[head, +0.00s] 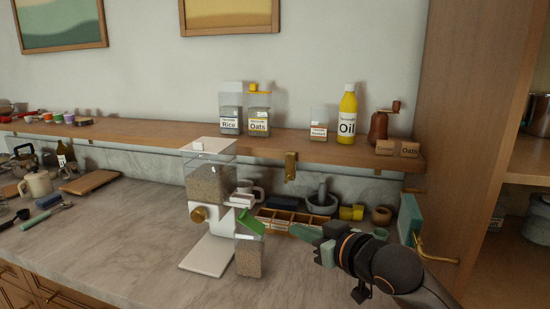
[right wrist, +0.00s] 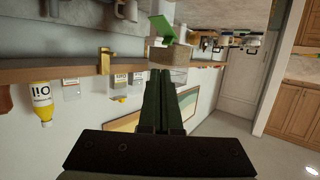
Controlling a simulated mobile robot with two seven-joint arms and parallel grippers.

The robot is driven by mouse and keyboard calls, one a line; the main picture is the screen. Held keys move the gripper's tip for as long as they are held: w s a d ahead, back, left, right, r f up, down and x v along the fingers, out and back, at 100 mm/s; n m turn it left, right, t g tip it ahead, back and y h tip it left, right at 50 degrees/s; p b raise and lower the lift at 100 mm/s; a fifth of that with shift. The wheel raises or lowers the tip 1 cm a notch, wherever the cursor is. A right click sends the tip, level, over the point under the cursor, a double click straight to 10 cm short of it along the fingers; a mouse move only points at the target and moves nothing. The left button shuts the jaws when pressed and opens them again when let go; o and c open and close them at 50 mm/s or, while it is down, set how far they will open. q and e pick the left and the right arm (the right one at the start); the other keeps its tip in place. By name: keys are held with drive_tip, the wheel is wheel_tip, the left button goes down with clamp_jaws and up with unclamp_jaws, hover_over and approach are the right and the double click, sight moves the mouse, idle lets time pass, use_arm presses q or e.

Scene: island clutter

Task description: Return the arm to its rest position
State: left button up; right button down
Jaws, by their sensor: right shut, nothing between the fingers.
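My right arm comes in from the lower right in the head view. Its right gripper (head: 308,233) is shut and empty, above the marble counter (head: 130,240). The fingers point left towards a clear container (head: 249,259) with an open green lid (head: 251,222). The gripper is to the right of the container and looks apart from it. In the right wrist view the closed fingers (right wrist: 163,76) show with nothing between them, and the green lid (right wrist: 162,27) is beyond them. My left gripper is not in view.
A white grain dispenser (head: 211,170) stands left of the container. A wooden divided tray (head: 290,219), a mortar (head: 322,202) and cups are behind the gripper. The shelf (head: 150,134) above holds jars and an oil bottle (head: 347,115). The front left counter is clear.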

drive_tip(key=s+d+f+m+g+h, duration=0.1)
drive_tip(key=s+d+f+g+h, duration=0.15)
drive_tip(key=s+f, duration=0.6)
drive_tip(key=s+d+f+m+g+h, duration=0.1)
drive_tip(key=s+d+f, duration=0.3)
drive_tip(key=f, duration=0.8)
drive_tip(key=s+d+f+m+g+h, duration=0.1)
drive_tip(key=s+d+f+g+h, duration=0.3)
drive_tip(key=s, duration=0.7)
drive_tip(key=s+d+f+m+g, duration=0.2)
drive_tip(key=s+d+f, duration=0.35)
drive_tip(key=s, duration=0.45)
drive_tip(key=w+a+f+t+y, duration=0.1)
drive_tip(key=w+a+f+t, duration=0.1)
drive_tip(key=f, duration=0.3)
drive_tip(key=w+a+f+t+y, duration=0.1)
drive_tip(key=w+a+f+t, duration=0.1)
drive_tip(key=f+t, duration=0.2)
drive_tip(key=shift+w+a+f, duration=0.3)
drive_tip(key=shift+a+f, duration=0.1)
drive_tip(key=shift+f, duration=0.5)
drive_tip(key=shift+t, duration=0.25)
